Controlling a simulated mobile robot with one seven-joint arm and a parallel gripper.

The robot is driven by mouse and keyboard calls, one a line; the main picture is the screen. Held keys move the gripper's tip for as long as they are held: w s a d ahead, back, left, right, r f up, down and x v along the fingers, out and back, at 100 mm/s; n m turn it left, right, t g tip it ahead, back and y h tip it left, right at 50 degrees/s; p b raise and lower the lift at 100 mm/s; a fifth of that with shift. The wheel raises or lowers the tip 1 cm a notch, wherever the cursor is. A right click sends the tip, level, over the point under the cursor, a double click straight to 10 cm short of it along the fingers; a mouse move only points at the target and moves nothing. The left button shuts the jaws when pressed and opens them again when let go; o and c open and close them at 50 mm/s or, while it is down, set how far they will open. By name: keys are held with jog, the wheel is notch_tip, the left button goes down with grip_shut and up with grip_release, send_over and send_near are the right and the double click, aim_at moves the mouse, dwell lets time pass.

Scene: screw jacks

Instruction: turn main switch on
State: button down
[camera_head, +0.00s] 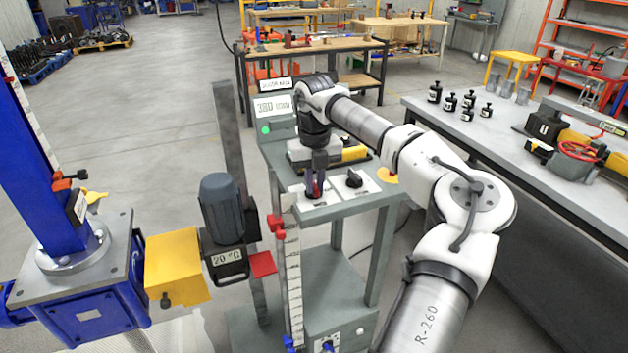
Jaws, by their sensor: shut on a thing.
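A grey control stand (345,212) has a sloped top with two rotary switches on white plates. My gripper (317,185) points down over the left plate and is shut on a switch knob there, with a bit of red (316,191) showing between the fingertips. The fingers hide most of this knob, so its turned position cannot be told. A black rotary knob (353,179) stands free on the right plate. The plate lettering is too small to read, so which one is the main switch cannot be told from it.
A display (273,107) and a green lamp (265,130) are at the stand's back left. A yellow button (388,175) is at its right. A blue-grey motor (222,207) and a red-clamped scale (292,265) stand close left. A grey table (470,130) with small black jacks is right.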

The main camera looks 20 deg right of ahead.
aim_at(315, 185)
jog(key=shift+r+n, duration=0.1)
jog(key=shift+n, duration=0.4)
jog(key=c, duration=1.4)
grip_release()
jog(key=shift+c, duration=0.2)
notch_tip(315, 185, up, 14)
jog(key=b, duration=0.2)
